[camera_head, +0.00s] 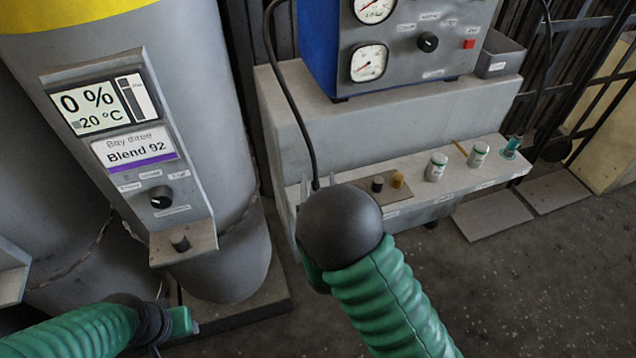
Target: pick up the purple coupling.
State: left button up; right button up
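I cannot make out a purple coupling in the head view. The only purple I see is a stripe on the label (141,162) of the grey cylinder's panel. My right arm comes up from the bottom, green and ribbed, and ends in a dark rounded part in front of the shelf (455,183). Its gripper (318,187) is mostly hidden behind that part; only pale slivers show at the shelf's left end. My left arm is at the bottom left; its end (182,322) is low beside the cylinder base, and its fingers are not clear.
On the shelf are a small dark piece (377,184), a yellowish piece (397,180), two white jars (436,167) (478,155) and a teal item (511,147). A blue gauge box (320,50) stands above. A black hose hangs down to the shelf's left end. A grey cylinder (195,60) fills the left.

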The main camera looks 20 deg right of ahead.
jog(key=shift+s+a+r, duration=0.25)
jog(key=shift+a+r, duration=0.2)
jog(key=shift+a, duration=0.35)
jog(key=shift+c, duration=1.9)
jog(key=shift+d+f, duration=0.15)
jog(key=shift+d, duration=0.35)
jog(key=c, duration=0.7)
jog(key=shift+a, duration=0.1)
grip_shut()
jog(key=shift+a, duration=0.15)
jog(key=shift+w+r, duration=0.1)
jog(key=shift+r, duration=0.1)
